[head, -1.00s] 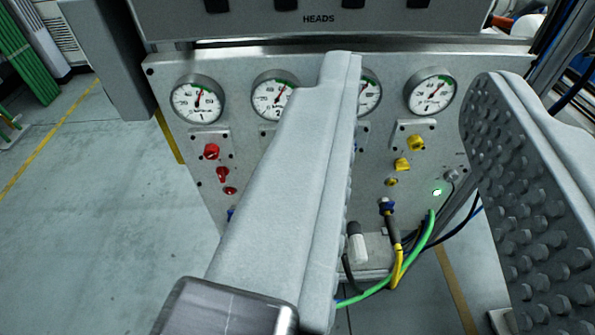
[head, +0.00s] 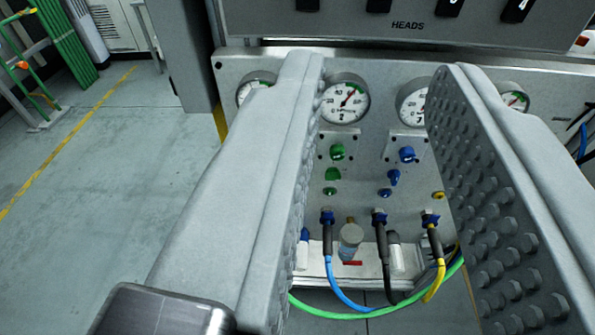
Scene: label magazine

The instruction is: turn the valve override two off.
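A silver panel (head: 262,64) carries a row of round gauges with coloured valve handles below. Between my fingers are a green valve (head: 337,152) under a fully visible gauge (head: 346,101) and a blue valve (head: 407,155) under a partly hidden gauge (head: 412,104). Smaller green (head: 332,174) and blue (head: 394,177) parts sit below them. I cannot read any label naming override two. My gripper (head: 378,76) is open and empty, its studded fingers in front of the panel on either side of these valves. The left finger hides the red column; the right finger hides most of the yellow one.
Blue, black and yellow hoses (head: 328,250) hang from fittings low on the panel. A green hose (head: 350,316) loops beneath a small ledge with bottles (head: 350,240). An overhanging box marked HEADS (head: 407,40) is above. The floor at left (head: 120,170) is clear.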

